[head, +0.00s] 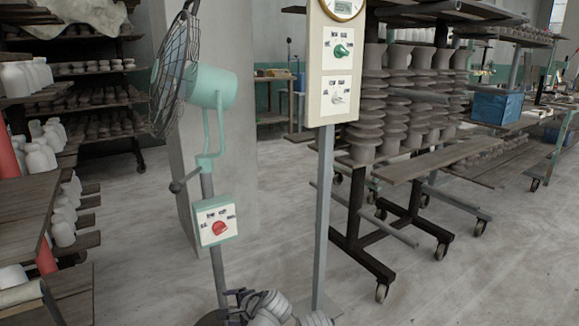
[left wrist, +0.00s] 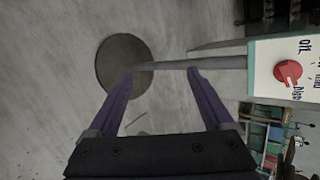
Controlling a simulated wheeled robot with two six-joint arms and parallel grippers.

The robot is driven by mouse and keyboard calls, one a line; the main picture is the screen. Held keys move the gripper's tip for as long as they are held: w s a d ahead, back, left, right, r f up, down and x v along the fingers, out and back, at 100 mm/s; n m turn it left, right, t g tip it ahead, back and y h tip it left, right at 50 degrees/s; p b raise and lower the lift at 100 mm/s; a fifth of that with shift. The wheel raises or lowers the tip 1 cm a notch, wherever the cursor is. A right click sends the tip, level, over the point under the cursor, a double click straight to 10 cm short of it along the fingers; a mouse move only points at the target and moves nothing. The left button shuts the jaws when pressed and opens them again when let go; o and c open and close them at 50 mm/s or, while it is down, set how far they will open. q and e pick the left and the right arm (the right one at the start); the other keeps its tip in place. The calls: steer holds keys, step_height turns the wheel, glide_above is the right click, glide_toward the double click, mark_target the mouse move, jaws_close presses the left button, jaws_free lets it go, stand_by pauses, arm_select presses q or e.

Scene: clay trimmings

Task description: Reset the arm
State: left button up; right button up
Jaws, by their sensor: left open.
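My left gripper (head: 240,299) is low at the bottom edge of the head view, beside the foot of the fan's pole. In the left wrist view my left gripper (left wrist: 160,76) has its two purple fingers spread wide, with nothing held between them. The fan's control box (head: 203,238) carries a red knob (head: 219,228) and sits above the gripper. The box (left wrist: 260,62) and red knob (left wrist: 288,72) also show at the right of the left wrist view. My right gripper cannot be made out.
The green fan (head: 213,88) stands on a pole with a round floor base (left wrist: 113,80). A second post holds a panel (head: 342,70) with a green knob (head: 341,51). Wheeled racks of stacked clay ware (head: 368,95) stand right, shelves (head: 62,290) left. Floor is open between.

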arm_select(q)
steer(key=s+d+f+n+g+h+p, duration=0.2)
steer(key=s+d+n+g+h, duration=0.15)
steer(key=s+d, duration=0.4)
steer(key=s+d+f+n+g+h+p, duration=0.1)
steer(key=s+d+f+n+g+h, duration=0.25)
steer(key=s, duration=0.65)
step_height(320, 180, up, 38)
steer(key=n+p, duration=0.1)
steer(key=p, duration=3.6)
steer(key=shift+w+y, duration=0.2)
steer(key=shift+y, duration=0.1)
